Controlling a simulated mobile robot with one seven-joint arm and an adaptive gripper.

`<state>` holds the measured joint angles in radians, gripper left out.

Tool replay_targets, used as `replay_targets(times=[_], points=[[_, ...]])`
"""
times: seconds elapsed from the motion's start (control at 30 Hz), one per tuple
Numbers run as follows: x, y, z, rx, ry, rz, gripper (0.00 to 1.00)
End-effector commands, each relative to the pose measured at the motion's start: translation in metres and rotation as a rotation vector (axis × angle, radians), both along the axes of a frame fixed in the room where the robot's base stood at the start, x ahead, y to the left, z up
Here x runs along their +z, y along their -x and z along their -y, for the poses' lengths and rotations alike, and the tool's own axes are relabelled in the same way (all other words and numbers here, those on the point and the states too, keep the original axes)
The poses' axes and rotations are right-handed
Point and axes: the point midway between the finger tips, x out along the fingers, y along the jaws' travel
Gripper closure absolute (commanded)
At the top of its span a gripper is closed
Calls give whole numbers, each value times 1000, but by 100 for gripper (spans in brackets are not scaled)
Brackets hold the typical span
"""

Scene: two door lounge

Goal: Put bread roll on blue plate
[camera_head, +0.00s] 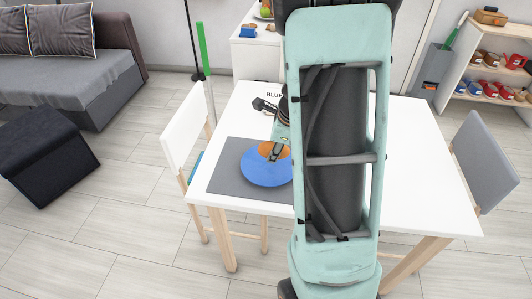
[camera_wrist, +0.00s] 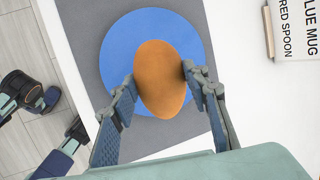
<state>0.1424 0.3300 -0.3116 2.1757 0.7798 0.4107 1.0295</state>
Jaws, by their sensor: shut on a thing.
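The bread roll (camera_wrist: 160,80) is an orange-brown oval. My gripper (camera_wrist: 158,92) is shut on it, with one finger on each side in the wrist view. The round blue plate (camera_wrist: 118,62) lies beneath the roll on a grey mat (camera_wrist: 85,20). In the head view the roll (camera_head: 266,149) shows over the upper part of the blue plate (camera_head: 264,172), with my gripper (camera_head: 275,152) at it. I cannot tell whether the roll touches the plate. My arm hides part of the table to the right of the plate.
The white table (camera_head: 415,170) has clear room on its right. A white chair (camera_head: 183,130) stands at its left and a grey chair (camera_head: 487,160) at its right. A sign reading "BLUE MUG, RED SPOON" (camera_wrist: 293,28) is beyond the mat.

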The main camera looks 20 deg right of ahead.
Motion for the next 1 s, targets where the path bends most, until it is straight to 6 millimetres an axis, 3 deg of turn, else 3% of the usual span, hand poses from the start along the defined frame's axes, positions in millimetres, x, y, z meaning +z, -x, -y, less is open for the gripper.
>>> replay_targets(times=[0.03, 0.33, 0.53, 0.9, 0.93, 1.0], points=[[-9, -5, 0, 0, 1, -1, 82], [-26, -20, -3, 0, 0, 0, 82], [-56, -21, -3, -2, 0, -1, 82], [-60, -21, -3, 0, 0, 1, 82], [-60, -21, -3, 0, 0, 1, 57], [-58, -21, -3, 0, 0, 1, 49]])
